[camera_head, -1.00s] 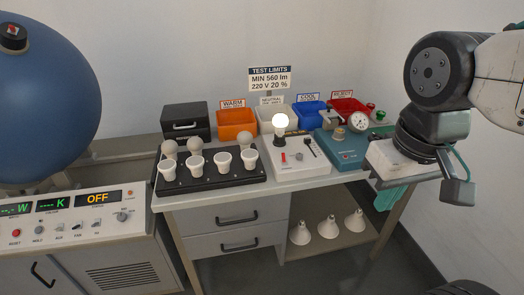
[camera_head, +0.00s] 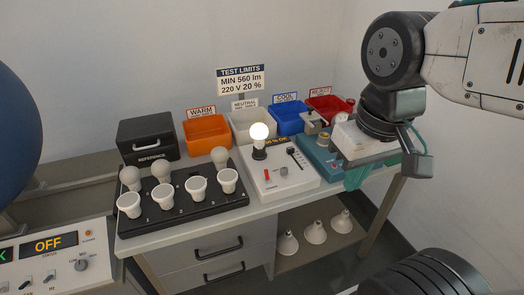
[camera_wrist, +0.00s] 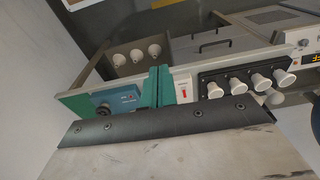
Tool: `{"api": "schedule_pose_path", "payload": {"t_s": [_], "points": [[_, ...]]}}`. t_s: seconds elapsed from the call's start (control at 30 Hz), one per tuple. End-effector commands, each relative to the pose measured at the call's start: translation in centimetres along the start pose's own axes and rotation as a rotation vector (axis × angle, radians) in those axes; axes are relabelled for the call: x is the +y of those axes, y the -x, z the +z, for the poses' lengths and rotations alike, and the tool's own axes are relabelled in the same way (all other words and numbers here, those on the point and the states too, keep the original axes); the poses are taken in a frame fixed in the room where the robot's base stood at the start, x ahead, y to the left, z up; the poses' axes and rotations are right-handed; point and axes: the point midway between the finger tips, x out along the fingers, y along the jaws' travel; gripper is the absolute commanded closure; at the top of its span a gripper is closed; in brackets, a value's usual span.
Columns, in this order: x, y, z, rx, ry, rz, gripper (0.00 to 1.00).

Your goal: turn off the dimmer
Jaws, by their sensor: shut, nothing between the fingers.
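A white box (camera_head: 291,183) on the bench carries a lit bulb (camera_head: 259,132), a red switch (camera_head: 268,174), a small grey knob (camera_head: 284,170) and a black lever (camera_head: 293,155). I cannot tell for sure whether this box is the dimmer. A teal box (camera_head: 312,150) with a brass-coloured knob stands to its right; its right part is hidden behind my gripper. My gripper (camera_head: 355,180) is shut and empty, by the bench's front right side. In the wrist view its teal fingers (camera_wrist: 158,86) are together, with the teal box (camera_wrist: 117,100) and red switch (camera_wrist: 185,93) beyond.
A black rack (camera_head: 190,212) with several bulbs stands left of the white box. Orange (camera_head: 207,132), white, blue (camera_head: 287,120) and red bins line the back, beside a black case (camera_head: 147,140). A console (camera_head: 50,265) showing OFF is at lower left. Reflector lamps sit on the lower shelf.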

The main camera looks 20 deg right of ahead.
Motion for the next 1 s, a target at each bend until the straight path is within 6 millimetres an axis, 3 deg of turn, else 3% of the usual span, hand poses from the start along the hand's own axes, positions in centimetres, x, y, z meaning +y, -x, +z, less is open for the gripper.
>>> {"api": "schedule_pose_path", "payload": {"t_s": [0.37,0.53,0.67,0.77,1.0], "points": [[0.0,0.0,0.0,0.001,0.000,0.000,1.00],[-0.1,-0.1,-1.8,-0.002,0.001,0.000,1.00],[-0.2,-0.8,-5.9,-0.001,-0.001,0.001,1.00],[-0.6,-2.1,-10.2,0.003,0.000,0.000,1.00],[-1.7,-7.4,-20.0,0.020,0.002,-0.001,1.00]]}}
